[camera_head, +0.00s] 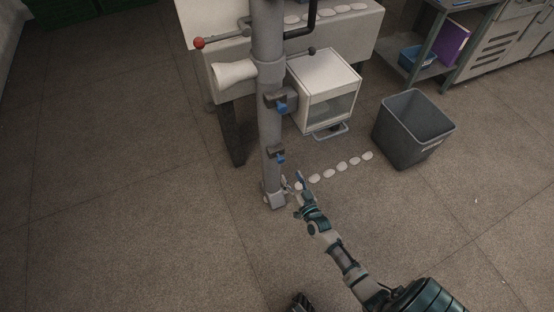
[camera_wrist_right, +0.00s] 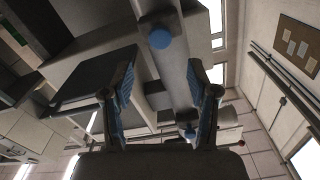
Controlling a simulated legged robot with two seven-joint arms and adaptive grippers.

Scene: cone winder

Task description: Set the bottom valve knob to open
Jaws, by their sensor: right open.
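A grey vertical pipe (camera_head: 270,135) carries two dark brackets with blue knobs, one above the other. The bottom valve knob (camera_head: 280,156) is the lower blue one; the upper knob (camera_head: 281,106) sits above it. My right gripper (camera_head: 294,183) is open and empty, just below and right of the bottom knob, near the pipe's foot. In the right wrist view, my right gripper's (camera_wrist_right: 161,72) two blue-padded fingers are spread apart. A round blue knob (camera_wrist_right: 160,38), seemingly the bottom one, shows beyond the fingertips, apart from them. A smaller blue knob (camera_wrist_right: 188,133) shows lower.
A white box-like unit (camera_head: 325,85) stands right of the pipe, with a grey bin (camera_head: 413,130) farther right. A row of white pieces (camera_head: 342,167) lies right of the pipe. A red-tipped lever (camera_head: 199,43) sticks out left. The floor at left is clear.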

